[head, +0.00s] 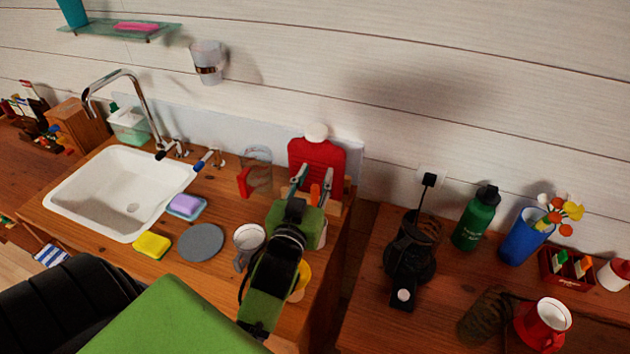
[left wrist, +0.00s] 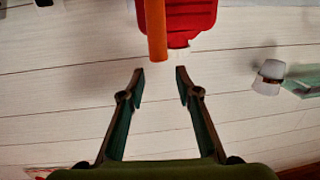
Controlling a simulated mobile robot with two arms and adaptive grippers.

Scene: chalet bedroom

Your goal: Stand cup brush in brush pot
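An orange handle (head: 315,195), perhaps the cup brush's, shows between the fingers in the head view. The handle's lower part is hidden. A see-through holder (head: 257,165), possibly the brush pot, stands left of the board with a red item (head: 245,182) at its front. My right gripper is not in view.
A gap separates this counter from the right table, which holds a green bottle (head: 475,218).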

